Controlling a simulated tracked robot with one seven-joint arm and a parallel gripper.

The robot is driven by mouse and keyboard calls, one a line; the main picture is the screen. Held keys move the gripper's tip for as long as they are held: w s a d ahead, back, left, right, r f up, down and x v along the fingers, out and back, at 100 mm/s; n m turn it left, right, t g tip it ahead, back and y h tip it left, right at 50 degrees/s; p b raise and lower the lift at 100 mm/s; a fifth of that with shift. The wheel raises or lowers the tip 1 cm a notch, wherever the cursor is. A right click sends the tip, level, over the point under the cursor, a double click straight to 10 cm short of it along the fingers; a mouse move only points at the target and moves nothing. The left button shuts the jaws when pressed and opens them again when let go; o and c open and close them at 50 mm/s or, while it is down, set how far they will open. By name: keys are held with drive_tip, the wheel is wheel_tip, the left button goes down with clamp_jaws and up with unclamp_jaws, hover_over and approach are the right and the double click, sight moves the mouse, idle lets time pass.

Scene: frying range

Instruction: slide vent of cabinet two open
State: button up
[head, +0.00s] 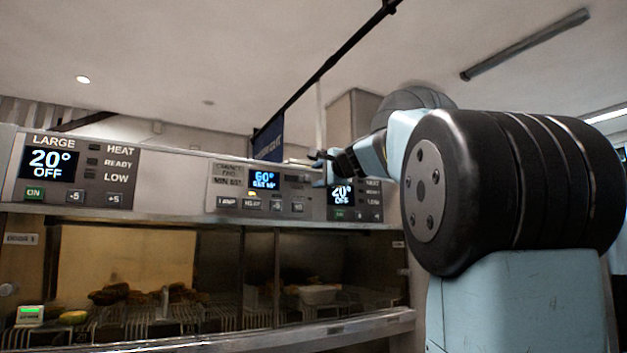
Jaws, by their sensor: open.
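Cabinet two's control panel (230,188) sits at the middle of the head view, with a lit display reading 60° and a row of buttons below. Its small label is blurred but seems to give a minimum temperature. My gripper (322,160) is open and small in the view, at the top edge of the cabinet front, right of that display. I cannot tell whether it touches anything. I cannot make out the vent for certain; pale parts near the fingers are too small to tell.
The left panel (118,170) reads LARGE, 20°, OFF. A right panel (345,214) also reads 20° and is partly behind my gripper. Below, a glass-fronted cabinet holds brown food on wire racks (165,325) and a white dish (318,294). A dark rail (335,58) runs overhead.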

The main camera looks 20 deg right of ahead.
drive_tip(key=s, duration=0.8)
drive_tip(key=shift+d, duration=0.35)
drive_tip(key=shift+f, duration=0.1)
drive_tip(key=s+a+f+n+g+y, duration=0.1)
drive_tip(key=s+a+f+n+g, duration=0.2)
drive_tip(key=f, duration=0.5)
drive_tip(key=s+a+f+n+g, duration=0.25)
drive_tip(key=a+f, duration=0.25)
drive_tip(key=f, duration=0.3)
drive_tip(key=s+a+f+n+g+y, duration=0.1)
drive_tip(key=s+a+f+n, duration=0.25)
drive_tip(key=f, duration=0.45)
drive_tip(key=s+a+f+n+g+h, duration=0.1)
drive_tip(key=s+a+f+n+g, duration=0.1)
drive_tip(key=s+f, duration=0.6)
drive_tip(key=s+a+f+n+g+h, duration=0.2)
drive_tip(key=s+f+n+g, duration=0.2)
drive_tip(key=f, duration=1.1)
drive_tip(key=s+n, duration=0.2)
drive_tip(key=s, duration=0.2)
drive_tip(key=shift+s+f, duration=0.2)
drive_tip(key=shift+f, duration=0.2)
drive_tip(key=shift+o, duration=0.4)
drive_tip(key=shift+d, duration=0.1)
